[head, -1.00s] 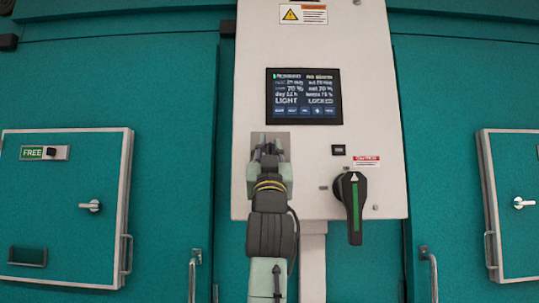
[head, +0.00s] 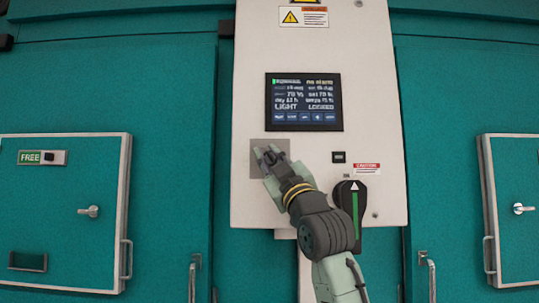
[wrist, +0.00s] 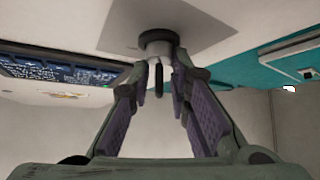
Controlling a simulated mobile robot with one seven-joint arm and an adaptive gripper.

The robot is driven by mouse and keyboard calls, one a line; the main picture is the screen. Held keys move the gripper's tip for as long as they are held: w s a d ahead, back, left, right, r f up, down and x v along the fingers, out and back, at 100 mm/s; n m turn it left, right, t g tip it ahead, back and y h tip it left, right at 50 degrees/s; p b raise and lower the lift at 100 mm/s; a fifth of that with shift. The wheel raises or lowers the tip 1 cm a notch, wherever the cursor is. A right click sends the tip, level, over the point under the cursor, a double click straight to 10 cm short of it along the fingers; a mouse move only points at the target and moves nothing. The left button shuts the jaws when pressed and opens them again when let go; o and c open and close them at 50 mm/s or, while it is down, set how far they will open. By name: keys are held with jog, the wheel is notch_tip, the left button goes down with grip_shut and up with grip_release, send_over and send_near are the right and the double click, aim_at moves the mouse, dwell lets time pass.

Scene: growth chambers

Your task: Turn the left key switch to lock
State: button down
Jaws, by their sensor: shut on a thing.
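The key switch sits on a grey square plate (head: 257,170) on the white control panel, left of the big rotary handle. In the wrist view the dark round switch collar (wrist: 158,38) shows on the plate, with the key (wrist: 158,79) hanging between my fingers. My gripper (head: 268,158) is at the plate, its two fingers closed on the key, and the wrist is rolled so that the arm comes in from the lower right. The fingers hide most of the switch in the head view. The screen (head: 304,102) on the panel reads LIGHT and LOCKED.
A black rotary handle with a green stripe (head: 355,205) is right of my arm, which partly covers it. A small black button (head: 338,157) is above it. Teal doors flank the panel; the left hatch (head: 70,250) carries a FREE sign (head: 30,157).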

jog(key=shift+d+r, duration=0.1)
jog(key=shift+r, duration=0.05)
jog(key=c, duration=1.8)
grip_release()
jog(key=v, duration=1.2)
